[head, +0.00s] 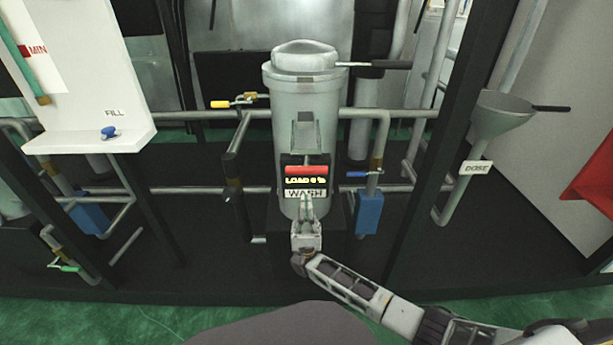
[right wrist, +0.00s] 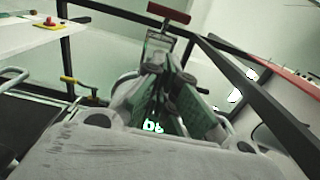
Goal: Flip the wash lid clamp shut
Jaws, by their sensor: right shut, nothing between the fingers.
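The wash vessel (head: 300,105) is a grey upright cylinder with a rounded lid (head: 305,57) on top. Its clamp is on the front, with a grey bracket (head: 306,128) and a red handle (head: 306,170) hanging low, well below the lid, above the WASH label (head: 305,193). In the right wrist view the red handle (right wrist: 168,12) stands beyond the fingers at the end of the clamp lever. My right gripper (head: 307,200) is shut and empty, just below the handle, in front of the label; contact cannot be told. My left gripper is not in view.
A black lid lever (head: 385,65) sticks out right of the lid. Pipes flank the vessel, with a yellow-handled valve (head: 235,103) left and a blue-handled valve (head: 360,174) right. A dark post (head: 440,150) and the dose funnel (head: 500,112) stand farther right.

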